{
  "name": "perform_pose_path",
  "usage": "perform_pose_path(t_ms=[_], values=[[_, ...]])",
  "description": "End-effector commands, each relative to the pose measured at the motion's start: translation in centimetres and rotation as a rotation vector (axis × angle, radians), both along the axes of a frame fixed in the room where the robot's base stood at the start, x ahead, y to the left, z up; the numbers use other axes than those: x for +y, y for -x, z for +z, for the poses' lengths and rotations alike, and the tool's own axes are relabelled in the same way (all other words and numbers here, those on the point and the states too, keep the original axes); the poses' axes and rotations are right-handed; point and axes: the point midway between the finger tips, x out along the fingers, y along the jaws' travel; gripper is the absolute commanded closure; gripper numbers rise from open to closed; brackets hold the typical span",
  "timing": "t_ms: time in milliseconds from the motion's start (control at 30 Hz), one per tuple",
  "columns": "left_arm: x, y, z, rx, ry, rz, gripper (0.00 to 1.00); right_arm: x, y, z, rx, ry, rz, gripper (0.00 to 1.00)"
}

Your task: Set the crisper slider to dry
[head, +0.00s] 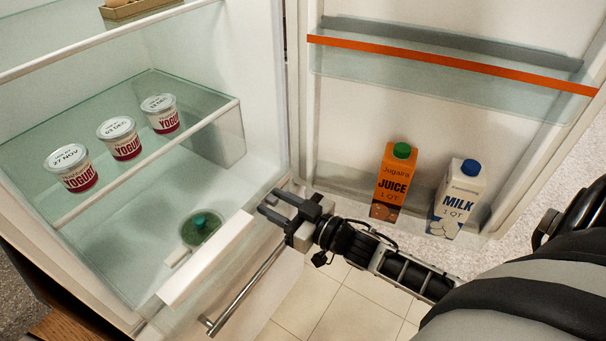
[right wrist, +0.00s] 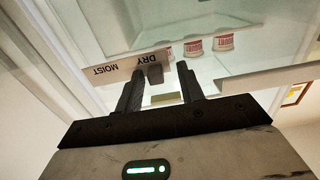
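The crisper (head: 205,262) is the drawer at the bottom of the open fridge, with a white front strip and a metal bar handle. In the right wrist view, a white label strip (right wrist: 104,76) reads MOIST and DRY upside down, with DRY on the right. A small grey slider knob (right wrist: 155,74) shows at the DRY end of the strip, between the fingers in the picture; I cannot tell whether they touch it. My right gripper (head: 269,202) is open at the right end of the crisper front; it also shows in the right wrist view (right wrist: 160,67). My left gripper is out of view.
Several yogurt cups (head: 122,140) stand on the glass shelf above. A round green item (head: 202,226) lies in the crisper area. A juice carton (head: 391,184) and a milk carton (head: 457,200) stand in the open door's lower bin. The bar handle (head: 245,290) juts out below.

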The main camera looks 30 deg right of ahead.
Motion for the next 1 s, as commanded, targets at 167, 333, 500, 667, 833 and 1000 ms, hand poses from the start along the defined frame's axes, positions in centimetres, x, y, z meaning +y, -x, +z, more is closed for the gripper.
perform_pose_path(t_ms=[167,333,500,667,833,1000], values=[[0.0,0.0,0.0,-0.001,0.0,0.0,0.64,-0.5,1.2,-0.1,0.002,0.0,0.0,0.62],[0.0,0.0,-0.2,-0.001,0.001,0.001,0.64,-1.8,4.4,-0.3,0.006,0.001,0.0,0.62],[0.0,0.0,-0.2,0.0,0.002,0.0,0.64,-3.4,8.4,-0.2,0.006,0.0,0.001,0.62],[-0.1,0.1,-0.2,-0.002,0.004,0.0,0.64,-4.7,11.6,-0.2,0.005,0.001,0.001,0.62],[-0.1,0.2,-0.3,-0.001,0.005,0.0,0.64,-5.6,13.8,-0.1,0.002,0.0,0.001,0.62],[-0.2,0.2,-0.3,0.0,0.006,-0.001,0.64,-6.0,14.7,0.0,0.0,0.0,0.001,0.62]])
